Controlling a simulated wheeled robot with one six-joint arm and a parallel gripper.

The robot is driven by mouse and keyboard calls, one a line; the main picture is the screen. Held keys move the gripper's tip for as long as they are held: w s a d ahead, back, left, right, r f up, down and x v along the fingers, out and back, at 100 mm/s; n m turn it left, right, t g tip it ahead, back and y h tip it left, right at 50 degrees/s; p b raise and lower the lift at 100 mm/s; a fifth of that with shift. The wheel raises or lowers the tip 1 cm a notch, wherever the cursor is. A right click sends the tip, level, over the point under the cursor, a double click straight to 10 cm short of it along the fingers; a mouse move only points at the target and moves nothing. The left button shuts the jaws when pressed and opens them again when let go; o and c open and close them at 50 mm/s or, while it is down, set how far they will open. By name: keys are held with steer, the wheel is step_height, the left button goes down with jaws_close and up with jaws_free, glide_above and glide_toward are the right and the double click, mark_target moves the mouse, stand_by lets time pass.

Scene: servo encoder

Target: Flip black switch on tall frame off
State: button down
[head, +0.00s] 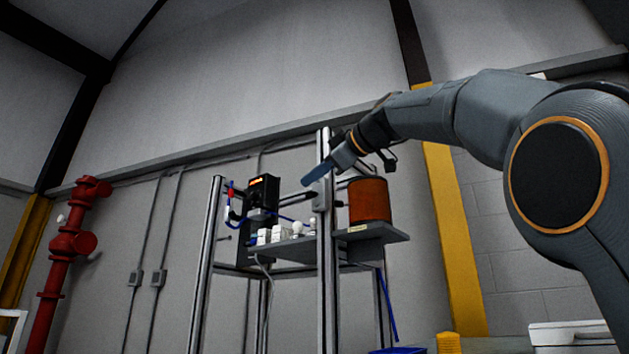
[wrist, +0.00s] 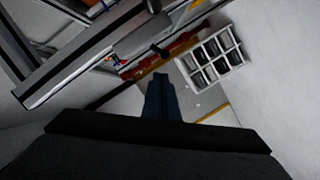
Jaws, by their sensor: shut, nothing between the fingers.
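The tall frame (head: 327,255) stands in the middle of the head view, with upright metal posts and a shelf. A small grey box (head: 320,199) is fixed on its front post, with a dark switch lever (head: 309,196) at its left side. In the wrist view the grey box (wrist: 140,36) lies along a rail, with a black knob-like lever (wrist: 160,51) at its lower edge. My gripper (head: 307,181) is shut and empty, just above the box in the head view. Its fingers (wrist: 160,80) point below the lever in the wrist view, apart from it. The lever's exact position is too small to tell.
The shelf (head: 385,233) carries an orange-brown cylinder (head: 369,201), white parts (head: 270,235) and a black device with an orange display (head: 264,190). A red pipe (head: 60,255) stands at the left. A white compartmented rack (wrist: 213,60) shows in the wrist view.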

steer(key=s+d+r+b, duration=0.2)
steer(key=s+d, duration=0.2)
steer(key=s, duration=0.5)
steer(key=shift+s+d+r, duration=0.15)
steer(key=shift+s+d, duration=0.15)
steer(key=shift+s, duration=0.1)
